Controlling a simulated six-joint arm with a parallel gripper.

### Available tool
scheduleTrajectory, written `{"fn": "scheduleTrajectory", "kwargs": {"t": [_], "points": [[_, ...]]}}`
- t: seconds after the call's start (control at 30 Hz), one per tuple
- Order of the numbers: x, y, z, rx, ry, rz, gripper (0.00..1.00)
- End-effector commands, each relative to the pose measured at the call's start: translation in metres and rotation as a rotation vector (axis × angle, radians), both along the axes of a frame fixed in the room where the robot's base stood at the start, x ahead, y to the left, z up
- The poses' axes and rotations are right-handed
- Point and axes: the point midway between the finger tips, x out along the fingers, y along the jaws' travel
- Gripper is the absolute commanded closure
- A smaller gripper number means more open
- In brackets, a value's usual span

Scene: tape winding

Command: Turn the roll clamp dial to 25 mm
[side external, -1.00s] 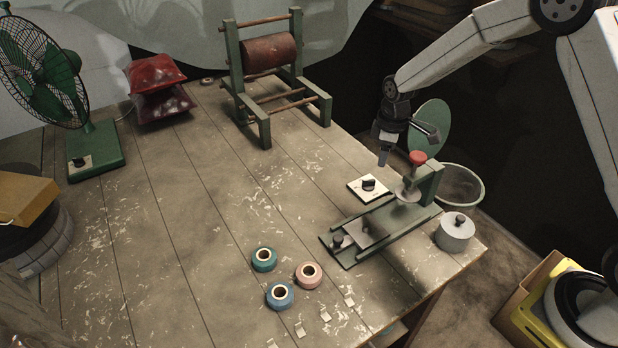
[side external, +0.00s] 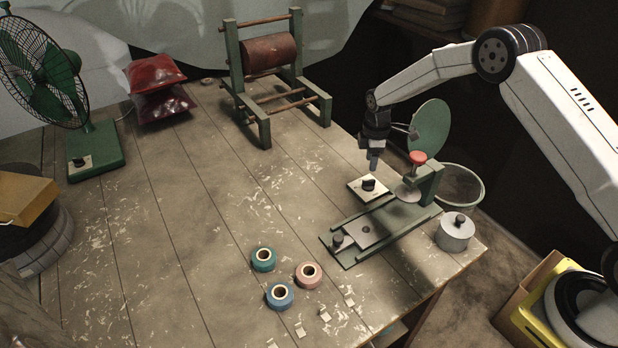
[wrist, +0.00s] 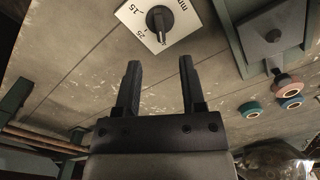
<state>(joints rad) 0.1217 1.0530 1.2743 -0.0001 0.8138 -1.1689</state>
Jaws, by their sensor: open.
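The roll clamp dial (side external: 369,185) is a black knob on a square white plate, lying on the table beside the green winding fixture. In the wrist view the dial (wrist: 159,19) is at the top, with "15", "25" and "mm" printed on its plate. Its exact setting is too small to tell. My gripper (side external: 373,165) is above the dial, pointing down and apart from it. In the wrist view my gripper's (wrist: 160,88) two fingers are spread with nothing between them, and the knob lies beyond their tips.
The green fixture (side external: 395,236) with a red knob (side external: 417,157) and green disc (side external: 430,128) stands just right of the dial. A lidded metal pot (side external: 455,233) sits near the table edge. Tape rolls (side external: 280,295) lie in front. The table left of the dial is clear.

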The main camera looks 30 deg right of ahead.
Motion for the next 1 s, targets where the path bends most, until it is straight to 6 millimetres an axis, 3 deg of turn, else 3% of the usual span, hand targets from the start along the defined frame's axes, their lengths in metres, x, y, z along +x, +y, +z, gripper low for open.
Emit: {"fn": "scheduleTrajectory", "kwargs": {"t": [0.6, 1.0], "points": [[0.0, 0.0, -0.064, -0.001, 0.0, -0.002, 0.49], [0.0, 0.0, -0.072, -0.001, 0.0, -0.002, 0.49]]}}
